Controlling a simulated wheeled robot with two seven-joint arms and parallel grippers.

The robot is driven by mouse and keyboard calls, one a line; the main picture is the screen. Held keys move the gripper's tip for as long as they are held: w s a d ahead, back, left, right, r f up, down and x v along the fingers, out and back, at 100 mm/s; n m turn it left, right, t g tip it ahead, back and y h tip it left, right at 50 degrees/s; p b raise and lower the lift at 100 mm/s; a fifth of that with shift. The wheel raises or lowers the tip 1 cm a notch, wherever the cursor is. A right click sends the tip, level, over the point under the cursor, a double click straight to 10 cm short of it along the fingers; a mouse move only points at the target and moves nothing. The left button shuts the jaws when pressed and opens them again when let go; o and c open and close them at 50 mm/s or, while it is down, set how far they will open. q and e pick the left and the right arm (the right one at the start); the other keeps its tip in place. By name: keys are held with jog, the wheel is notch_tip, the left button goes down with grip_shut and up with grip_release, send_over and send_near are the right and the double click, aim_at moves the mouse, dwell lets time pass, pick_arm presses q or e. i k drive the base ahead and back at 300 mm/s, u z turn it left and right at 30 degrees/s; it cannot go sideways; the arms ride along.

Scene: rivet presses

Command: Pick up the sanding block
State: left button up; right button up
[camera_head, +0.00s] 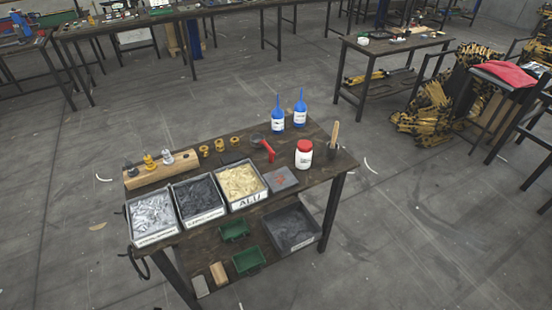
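Two small blocks sit side by side at the front left of the table's lower level: a tan block (219,273) and a grey block (201,287) to its left. Either could be the sanding block; at this size I cannot tell which. Both look free, with nothing on top of them. Neither of my grippers shows in the head view.
The wooden table (310,183) carries bins of silver (153,217), black (198,197) and yellowish parts (240,182), blue bottles (277,122), and a red-lidded jar (304,157). Green trays (249,261) and a grey bin (291,227) are lower down. Floor around is open.

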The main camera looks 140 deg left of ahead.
aim_at(236, 157)
jog(key=u, duration=3.45)
jog(key=i, duration=1.15)
jog(key=u, duration=2.15)
